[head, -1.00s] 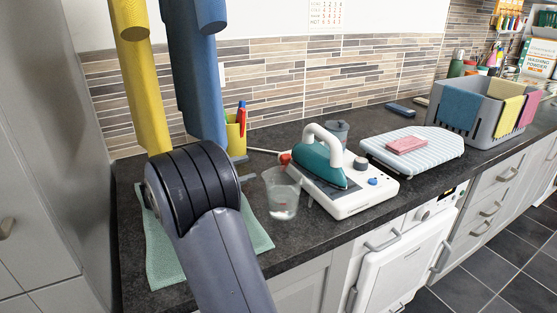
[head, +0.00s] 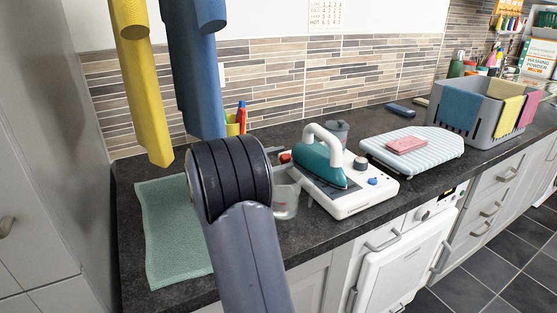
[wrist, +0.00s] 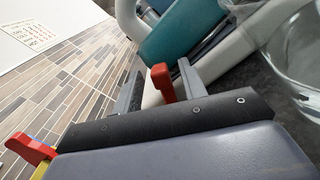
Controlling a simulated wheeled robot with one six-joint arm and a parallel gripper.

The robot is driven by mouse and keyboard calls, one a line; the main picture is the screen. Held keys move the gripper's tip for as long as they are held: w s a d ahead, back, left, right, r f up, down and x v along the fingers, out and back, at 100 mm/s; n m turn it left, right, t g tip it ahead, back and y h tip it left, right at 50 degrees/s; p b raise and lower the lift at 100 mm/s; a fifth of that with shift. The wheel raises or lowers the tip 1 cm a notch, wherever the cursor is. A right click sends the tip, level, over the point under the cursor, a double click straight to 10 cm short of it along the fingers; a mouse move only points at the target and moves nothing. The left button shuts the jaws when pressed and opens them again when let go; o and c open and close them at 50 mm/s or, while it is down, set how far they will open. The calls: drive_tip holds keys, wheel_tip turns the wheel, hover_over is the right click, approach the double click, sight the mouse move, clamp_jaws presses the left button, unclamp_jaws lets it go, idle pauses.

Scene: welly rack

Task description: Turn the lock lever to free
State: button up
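The red lock lever (head: 285,158) is at the left end of the white iron station (head: 352,207), with the teal iron (head: 322,166) resting on it. In the wrist view the red lever (wrist: 163,84) stands between the two grey fingers of my gripper (wrist: 160,88). The fingers are apart, with the lever nearer the right one, and the grip is not closed on it. In the head view my arm hides most of the gripper. Whether a finger touches the lever I cannot tell.
A clear cup (head: 286,197) stands close in front of the station, partly behind my arm. A yellow holder (head: 234,127) with pens is behind my arm. A green cloth (head: 170,235) lies on the counter at left. Yellow (head: 147,90) and blue (head: 196,75) boots hang above.

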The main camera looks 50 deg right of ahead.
clamp_jaws()
idle(0.5)
drive_tip(key=shift+s+a+f+m+b, duration=0.1)
drive_tip(key=shift+s+f+m+b, duration=0.2)
drive_tip(key=shift+b, duration=0.35)
drive_tip(key=shift+s+a+f+m+b, duration=0.1)
drive_tip(key=shift+f+m+b, duration=0.15)
drive_tip(key=shift+m+b, duration=0.3)
drive_tip(key=shift+s+m+b, duration=0.25)
drive_tip(key=shift+m+b, duration=0.4)
drive_tip(key=shift+b, duration=0.05)
unclamp_jaws()
